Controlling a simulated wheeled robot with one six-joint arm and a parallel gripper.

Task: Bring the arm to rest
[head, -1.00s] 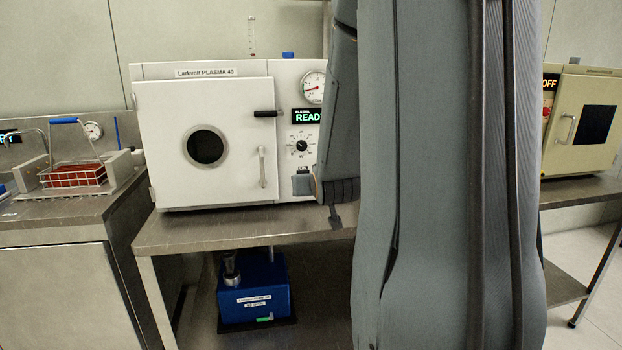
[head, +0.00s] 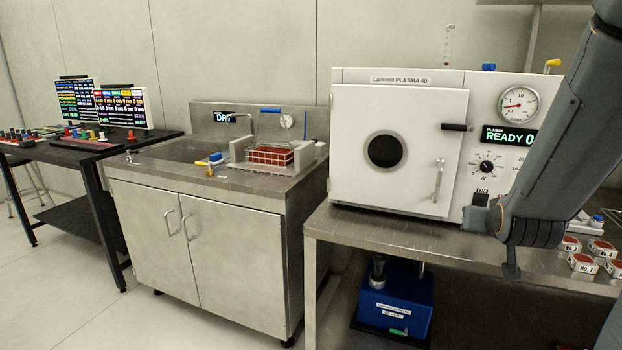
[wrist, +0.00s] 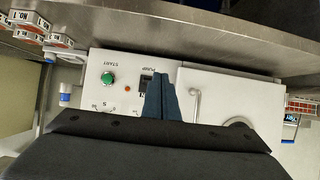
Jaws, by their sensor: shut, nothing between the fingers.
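My gripper (wrist: 160,92) shows in the wrist view as two dark fingers closed together, with nothing between them. They extend toward the front panel of the white plasma cleaner (wrist: 233,82), in front of its pump switch area and between the green start button and the door. I cannot tell whether the fingers touch the panel. In the head view my arm comes down from the upper right in front of the right side of the plasma cleaner (head: 355,190). Its fingertips are hard to make out there. The cleaner's door is shut and its display (head: 508,136) reads READY.
A steel bench (head: 400,237) carries the cleaner, with several small red-and-white boxes (head: 583,262) at the right. A blue pump (head: 397,300) stands below. A sink cabinet (head: 225,250) with a wire basket (head: 270,157) stands left. Floor at lower left is clear.

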